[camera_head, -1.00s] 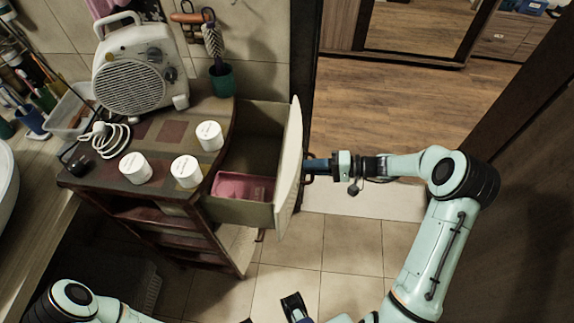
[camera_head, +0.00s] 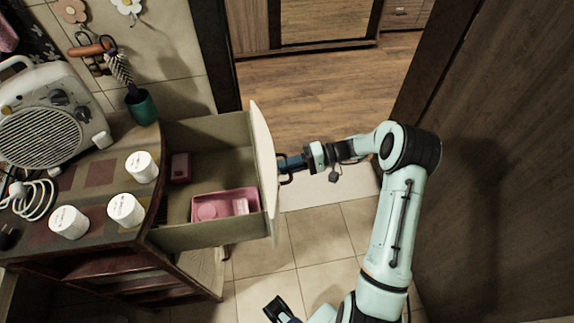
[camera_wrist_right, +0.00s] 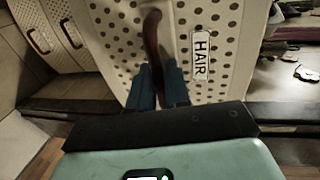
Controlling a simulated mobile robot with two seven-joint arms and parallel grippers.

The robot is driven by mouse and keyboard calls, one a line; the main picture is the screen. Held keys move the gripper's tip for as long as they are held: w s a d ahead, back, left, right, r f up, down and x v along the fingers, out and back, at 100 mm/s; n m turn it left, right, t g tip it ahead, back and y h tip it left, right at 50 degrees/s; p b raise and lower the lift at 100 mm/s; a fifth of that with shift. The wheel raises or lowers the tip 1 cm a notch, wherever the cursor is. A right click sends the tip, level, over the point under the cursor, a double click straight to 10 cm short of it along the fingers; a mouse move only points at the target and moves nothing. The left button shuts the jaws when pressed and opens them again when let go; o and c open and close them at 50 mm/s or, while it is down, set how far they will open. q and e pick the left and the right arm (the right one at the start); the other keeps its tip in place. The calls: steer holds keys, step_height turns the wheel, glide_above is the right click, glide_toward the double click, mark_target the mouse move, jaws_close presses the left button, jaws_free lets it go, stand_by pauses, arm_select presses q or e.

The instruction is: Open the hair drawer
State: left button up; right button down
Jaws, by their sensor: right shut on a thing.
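The hair drawer (camera_head: 262,150) is pulled far out of the wooden cabinet (camera_head: 100,185) in the head view. Its white dotted front, with a label reading HAIR (camera_wrist_right: 201,56), fills much of the right wrist view. My right gripper (camera_head: 284,165) is at the outer face of the drawer front. In the right wrist view its blue fingers (camera_wrist_right: 160,88) are shut on the dark curved handle (camera_wrist_right: 152,40). My left gripper (camera_head: 280,310) shows only partly at the bottom edge.
A white heater (camera_head: 45,120), a coiled white cable (camera_head: 35,200), several white jars (camera_head: 126,210) and a teal cup with a brush (camera_head: 142,106) stand on the cabinet top. Tiled floor (camera_head: 310,240) lies clear right of the drawer. A dark wooden door (camera_head: 490,180) stands at the right.

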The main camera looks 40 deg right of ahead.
steer(key=c, duration=1.3)
jaws_free()
steer(key=v, duration=1.3)
steer(key=shift+s+d, duration=0.1)
steer(key=shift+d, duration=0.1)
